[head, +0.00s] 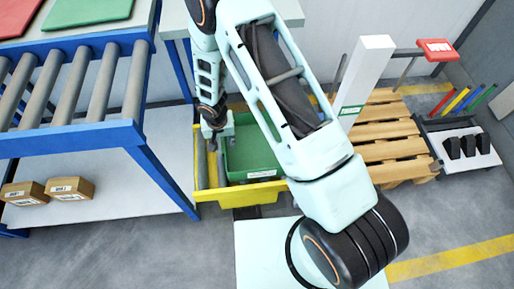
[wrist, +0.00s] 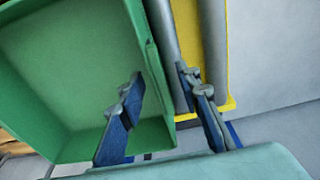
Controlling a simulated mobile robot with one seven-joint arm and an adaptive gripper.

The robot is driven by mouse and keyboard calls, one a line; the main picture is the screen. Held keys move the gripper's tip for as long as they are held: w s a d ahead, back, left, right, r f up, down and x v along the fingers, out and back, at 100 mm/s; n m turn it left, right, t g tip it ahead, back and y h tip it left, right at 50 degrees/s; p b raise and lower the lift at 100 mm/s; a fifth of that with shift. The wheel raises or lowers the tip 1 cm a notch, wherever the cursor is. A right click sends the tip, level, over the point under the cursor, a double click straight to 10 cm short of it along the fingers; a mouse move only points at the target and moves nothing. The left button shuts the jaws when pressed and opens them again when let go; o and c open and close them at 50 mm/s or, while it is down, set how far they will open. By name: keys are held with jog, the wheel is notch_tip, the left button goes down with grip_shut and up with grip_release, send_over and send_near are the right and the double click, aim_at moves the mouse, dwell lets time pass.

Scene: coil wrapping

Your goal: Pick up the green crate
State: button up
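The green crate (head: 252,152) sits in a yellow-framed roller stand (head: 251,194) in the head view, partly hidden behind my arm. It is open-topped and looks empty in its visible part. My gripper (head: 213,140) is at the crate's left side. In the wrist view the crate (wrist: 75,75) fills the left. My gripper (wrist: 165,105) is open there, with its blue-padded fingers apart. One finger appears over the crate's inside and the other outside its wall, with the wall between them. I cannot tell whether either finger touches it.
A blue-framed roller conveyor (head: 75,85) with red and green panels stands at left; small brown boxes (head: 70,188) lie on its lower shelf. A wooden pallet (head: 390,140) with a white post (head: 364,80) stands at right. A grey roller (wrist: 180,50) and yellow frame (wrist: 213,50) lie beside the crate.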

grip_shut()
dwell(0.6)
